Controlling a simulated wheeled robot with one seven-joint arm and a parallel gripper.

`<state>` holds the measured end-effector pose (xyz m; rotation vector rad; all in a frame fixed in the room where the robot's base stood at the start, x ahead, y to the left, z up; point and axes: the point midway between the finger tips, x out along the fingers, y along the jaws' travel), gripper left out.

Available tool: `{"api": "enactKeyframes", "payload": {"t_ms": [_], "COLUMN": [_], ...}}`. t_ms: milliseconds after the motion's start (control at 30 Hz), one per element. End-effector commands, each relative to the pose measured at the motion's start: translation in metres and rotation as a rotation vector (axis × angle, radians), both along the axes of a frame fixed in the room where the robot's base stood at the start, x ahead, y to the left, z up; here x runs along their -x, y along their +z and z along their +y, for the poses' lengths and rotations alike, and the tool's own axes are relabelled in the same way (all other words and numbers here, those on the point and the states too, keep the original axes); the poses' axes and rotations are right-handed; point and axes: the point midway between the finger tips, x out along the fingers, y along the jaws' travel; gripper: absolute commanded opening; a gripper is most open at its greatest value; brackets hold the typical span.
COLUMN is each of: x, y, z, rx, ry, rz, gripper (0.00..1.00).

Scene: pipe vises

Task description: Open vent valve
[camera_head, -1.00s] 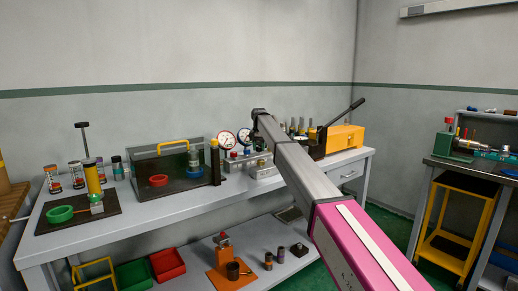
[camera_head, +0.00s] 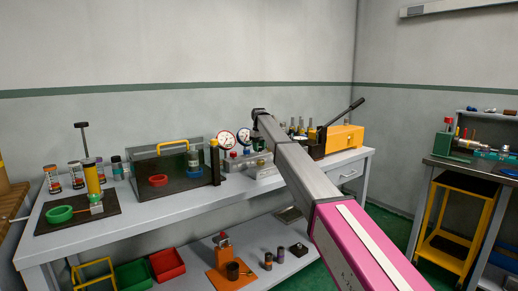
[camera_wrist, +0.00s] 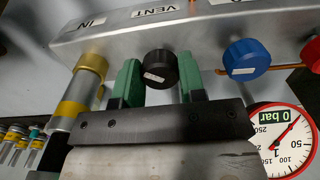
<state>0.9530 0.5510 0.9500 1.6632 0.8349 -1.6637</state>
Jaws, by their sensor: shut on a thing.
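The vent valve is a black round knob (camera_wrist: 155,75) with a small white label, under the word VENT on a grey metal manifold (camera_wrist: 215,28) in the wrist view. My gripper (camera_wrist: 161,80) has its green fingers on either side of this knob and is shut on it. A white mark on the knob's face is tilted slightly. In the head view the manifold (camera_head: 263,170) is on the bench, and my arm hides most of the gripper and knob.
A blue knob (camera_wrist: 246,60) is close right of the gripper. A gauge (camera_wrist: 283,140) reading 0 bar is below it, and a yellow-banded cylinder (camera_wrist: 80,92) is at left. A dark clear-walled box (camera_head: 165,172) stands left on the bench (camera_head: 130,218). A yellow hand pump (camera_head: 345,138) is at right.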

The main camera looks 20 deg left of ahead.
Motion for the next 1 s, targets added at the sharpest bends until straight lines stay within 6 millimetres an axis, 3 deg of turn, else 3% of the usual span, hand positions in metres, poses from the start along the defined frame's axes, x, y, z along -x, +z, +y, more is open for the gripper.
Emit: {"api": "enactKeyframes", "payload": {"t_ms": [500,1000], "x": [-0.0014,-0.0018], "y": [0.001,0.0011], "z": [-0.0002,-0.0001], "rx": [0.0,0.0], "ry": [0.414,0.548], "rz": [0.0,-0.001], "gripper": [0.14,0.14]}}
